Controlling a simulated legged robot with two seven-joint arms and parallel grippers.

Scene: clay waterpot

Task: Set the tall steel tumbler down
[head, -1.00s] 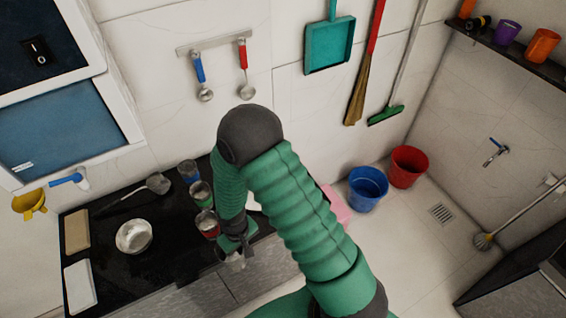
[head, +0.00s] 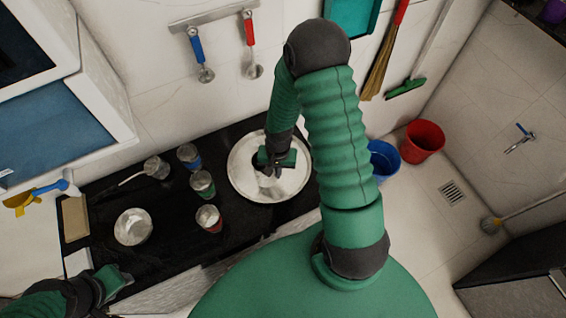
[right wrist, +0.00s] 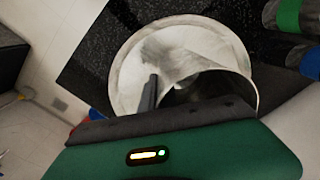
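The tall steel tumbler (head: 266,179) is at my right gripper (head: 274,163), over the round steel plate (head: 292,190) on the black counter. In the right wrist view the tumbler (right wrist: 238,84) shows its open mouth, and one dark finger lies along its side; the other finger is hidden. The gripper appears shut on the tumbler. The plate (right wrist: 124,82) is behind it; I cannot tell whether the tumbler's base touches it. My left gripper (head: 118,281) is at the lower left, in front of the counter, with its fingers unclear.
Several cups stand left of the plate: a red-banded one (head: 209,218), a green-banded one (head: 202,183) and a blue-banded one (head: 189,156). Blue (head: 384,161) and red (head: 423,141) buckets stand on the floor at right.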

